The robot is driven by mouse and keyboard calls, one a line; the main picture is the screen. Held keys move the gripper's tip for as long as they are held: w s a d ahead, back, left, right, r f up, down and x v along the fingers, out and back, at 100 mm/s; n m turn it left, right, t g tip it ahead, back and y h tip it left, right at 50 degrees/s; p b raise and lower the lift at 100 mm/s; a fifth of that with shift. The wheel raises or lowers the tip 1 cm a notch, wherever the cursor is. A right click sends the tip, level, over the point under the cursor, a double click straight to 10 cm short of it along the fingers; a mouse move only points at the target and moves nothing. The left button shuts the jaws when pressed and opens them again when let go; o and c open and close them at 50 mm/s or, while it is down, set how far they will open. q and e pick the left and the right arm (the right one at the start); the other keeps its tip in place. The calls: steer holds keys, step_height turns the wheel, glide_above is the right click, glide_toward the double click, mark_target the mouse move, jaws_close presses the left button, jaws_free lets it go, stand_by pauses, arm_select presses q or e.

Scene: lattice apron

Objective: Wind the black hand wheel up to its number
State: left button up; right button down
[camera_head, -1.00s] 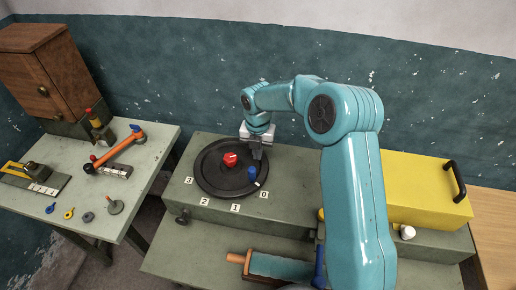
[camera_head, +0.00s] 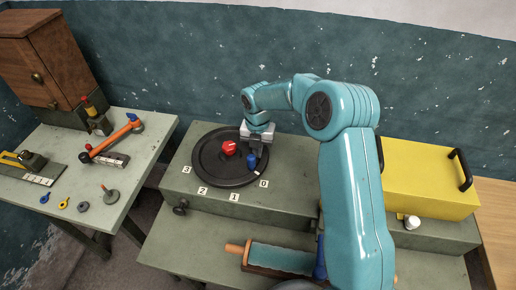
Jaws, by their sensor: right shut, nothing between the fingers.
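The black hand wheel (camera_head: 212,176) lies flat on a grey-green box top, left of my right arm. It has a red hub (camera_head: 229,148) and an upright blue knob (camera_head: 252,163) near its front right rim. A white mark by the knob points towards the 0 tile (camera_head: 263,183). Tiles 1 (camera_head: 234,197), 2 (camera_head: 202,190) and 3 (camera_head: 187,170) follow round the front to the left. My right gripper (camera_head: 256,153) is shut and empty, pointing down just behind the blue knob. Whether it touches the knob I cannot tell. My left gripper is not in view.
A yellow box (camera_head: 428,182) with black handles stands on the right, partly behind my arm. A teal roller (camera_head: 281,259) with orange ends lies in front. The left table (camera_head: 128,174) holds a wooden cabinet (camera_head: 42,60), an orange lever (camera_head: 112,140) and small parts.

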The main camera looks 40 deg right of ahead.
mark_target(248, 159)
steer(key=shift+s+a+r+b, duration=0.15)
steer(key=shift+s+a+b, duration=0.15)
steer(key=shift+s+a, duration=0.3)
steer(key=shift+a, duration=0.35)
steer(key=shift+s+a+b, duration=0.35)
steer(key=shift+a+b, duration=0.2)
steer(key=shift+a, duration=0.65)
steer(key=shift+s+a, duration=0.2)
steer(key=shift+a, duration=0.25)
steer(key=shift+w+a, duration=0.25)
steer(key=shift+a, duration=0.3)
steer(key=shift+w+a, duration=0.25)
steer(key=shift+a, duration=0.3)
stand_by(0.5)
steer(key=shift+d, duration=0.1)
